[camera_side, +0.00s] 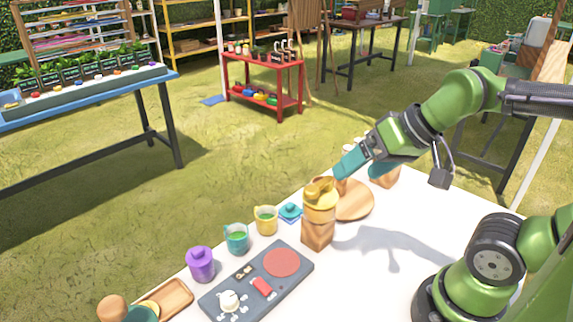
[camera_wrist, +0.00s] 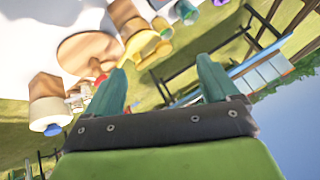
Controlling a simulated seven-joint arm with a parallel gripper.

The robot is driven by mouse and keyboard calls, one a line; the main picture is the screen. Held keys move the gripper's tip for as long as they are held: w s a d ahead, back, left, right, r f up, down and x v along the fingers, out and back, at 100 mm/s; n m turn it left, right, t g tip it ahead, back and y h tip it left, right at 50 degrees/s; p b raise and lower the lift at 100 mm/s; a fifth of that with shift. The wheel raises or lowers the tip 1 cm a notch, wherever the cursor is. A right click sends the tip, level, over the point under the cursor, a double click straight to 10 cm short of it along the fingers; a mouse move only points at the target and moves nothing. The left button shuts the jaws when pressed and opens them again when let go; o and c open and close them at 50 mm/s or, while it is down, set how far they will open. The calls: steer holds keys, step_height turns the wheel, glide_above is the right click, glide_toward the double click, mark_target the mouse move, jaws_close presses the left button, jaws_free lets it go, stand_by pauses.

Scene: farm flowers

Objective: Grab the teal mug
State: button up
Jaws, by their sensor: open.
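A wooden block with a yellow object on top (camera_side: 319,205) stands between mug and gripper. A round wooden board (camera_side: 357,200) lies behind it. A grey panel with a dial (camera_side: 243,287) lies in front of the mug. A small blue-teal item (camera_side: 290,211) is near the yellow mug.

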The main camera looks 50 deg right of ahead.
steer(key=n+g+h, duration=0.2)
steer(key=g, duration=0.5)
glide_above(236, 233)
steer(key=s+a, duration=0.1)
steer(key=s, duration=0.1)
step_height(236, 233, down, 6)
steer(key=shift+w+f, duration=0.15)
steer(key=shift+f, duration=7.95)
steer(key=shift+c, duration=0.5)
